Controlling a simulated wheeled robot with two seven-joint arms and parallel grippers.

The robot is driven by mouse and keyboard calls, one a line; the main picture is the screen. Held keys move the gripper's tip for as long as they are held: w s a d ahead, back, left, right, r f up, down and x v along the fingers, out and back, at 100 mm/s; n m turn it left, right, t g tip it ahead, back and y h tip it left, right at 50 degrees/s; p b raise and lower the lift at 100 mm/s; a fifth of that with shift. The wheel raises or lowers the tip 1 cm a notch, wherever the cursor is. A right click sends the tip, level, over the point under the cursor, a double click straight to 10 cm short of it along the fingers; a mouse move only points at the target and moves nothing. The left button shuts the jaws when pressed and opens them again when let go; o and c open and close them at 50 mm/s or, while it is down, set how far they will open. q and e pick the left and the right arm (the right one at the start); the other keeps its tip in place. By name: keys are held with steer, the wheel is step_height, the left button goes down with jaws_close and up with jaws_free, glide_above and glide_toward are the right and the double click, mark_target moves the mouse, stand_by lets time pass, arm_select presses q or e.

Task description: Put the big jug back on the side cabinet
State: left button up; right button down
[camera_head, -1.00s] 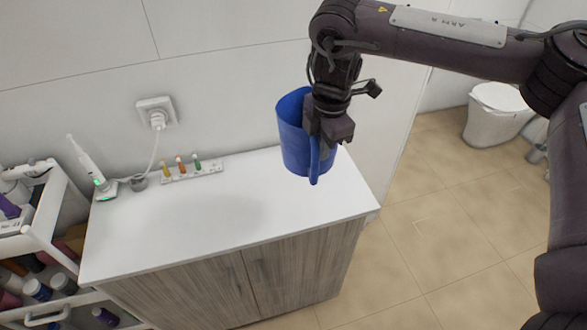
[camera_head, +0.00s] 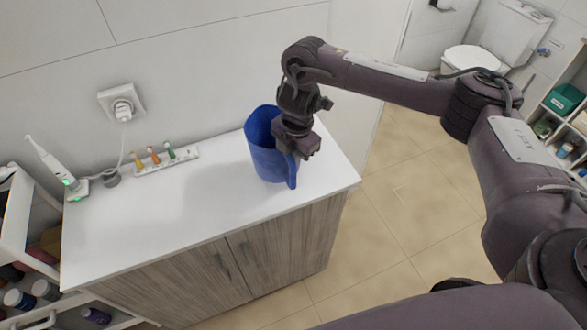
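The big jug (camera_head: 262,150) is blue, upright, and over the right part of the side cabinet's white top (camera_head: 190,215). Its base looks at or very near the top; I cannot tell if it touches. My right gripper (camera_head: 296,158) is at the jug's handle side and looks shut on the handle (camera_head: 292,176), though the fingers partly hide the grip. My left gripper is not in view.
A toothbrush on a charger (camera_head: 70,180), a rack of coloured brush heads (camera_head: 160,160) and a wall socket (camera_head: 122,102) are at the cabinet's back left. A cart (camera_head: 25,240) with bottles stands left. The cabinet top's middle is clear.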

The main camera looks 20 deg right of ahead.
step_height(320, 180, down, 4)
steer(key=shift+f+b, duration=0.25)
steer(key=shift+b, duration=0.25)
steer(key=c, duration=1.7)
jaws_free()
steer(key=shift+f, duration=0.15)
step_height(320, 180, up, 12)
steer(key=s+p, duration=0.1)
steer(key=shift+d+p, duration=0.2)
steer(key=shift+p, duration=0.15)
